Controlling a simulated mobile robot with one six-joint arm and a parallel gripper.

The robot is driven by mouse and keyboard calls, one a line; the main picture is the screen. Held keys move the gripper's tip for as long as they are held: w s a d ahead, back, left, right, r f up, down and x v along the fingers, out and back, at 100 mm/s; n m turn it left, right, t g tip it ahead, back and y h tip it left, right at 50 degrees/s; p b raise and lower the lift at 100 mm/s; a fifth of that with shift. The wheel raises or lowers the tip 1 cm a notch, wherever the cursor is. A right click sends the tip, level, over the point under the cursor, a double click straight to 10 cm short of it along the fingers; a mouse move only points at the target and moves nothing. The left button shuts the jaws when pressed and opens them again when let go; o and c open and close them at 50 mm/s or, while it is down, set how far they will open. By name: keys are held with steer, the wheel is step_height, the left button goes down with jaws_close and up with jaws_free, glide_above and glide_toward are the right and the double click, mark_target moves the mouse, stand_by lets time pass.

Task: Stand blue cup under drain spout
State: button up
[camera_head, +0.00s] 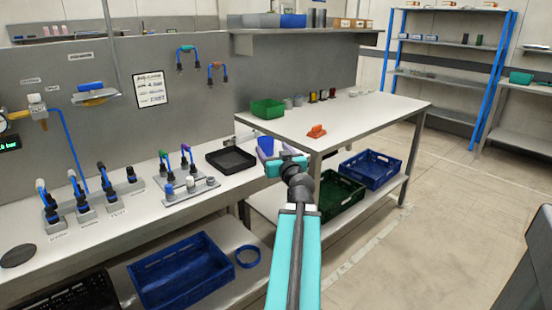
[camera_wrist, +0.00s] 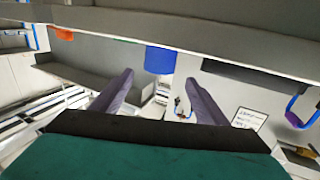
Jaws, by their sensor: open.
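A blue cup-like object (camera_head: 265,146) stands near the worktop edge in the head view, partly hidden by my gripper. My gripper (camera_head: 285,164) is just in front of it at the end of my teal arm. In the wrist view, which looks upside down, my gripper (camera_wrist: 160,78) is open, with two purple-grey fingers apart. The blue cup (camera_wrist: 160,60) shows beyond and between the fingertips, not gripped. I cannot identify the drain spout for certain; a white and yellow fitting (camera_head: 37,103) with a blue hose is on the wall at left.
A black tray (camera_head: 231,170) lies left of the cup. A green bin (camera_head: 267,109) and an orange object (camera_head: 316,131) are on the right table. Blue crates (camera_head: 183,287) and a green crate (camera_head: 338,205) are on lower shelves.

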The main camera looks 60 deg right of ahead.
steer(key=shift+s+a+f+b, duration=0.1)
steer(key=shift+s+a+b, duration=0.3)
steer(key=shift+b, duration=2.6)
steer(key=s+b, duration=0.1)
steer(key=b, duration=0.4)
steer(key=shift+s+a, duration=0.1)
steer(key=shift+a, duration=0.3)
steer(key=shift+s+b, duration=0.1)
steer(key=shift+b, duration=0.25)
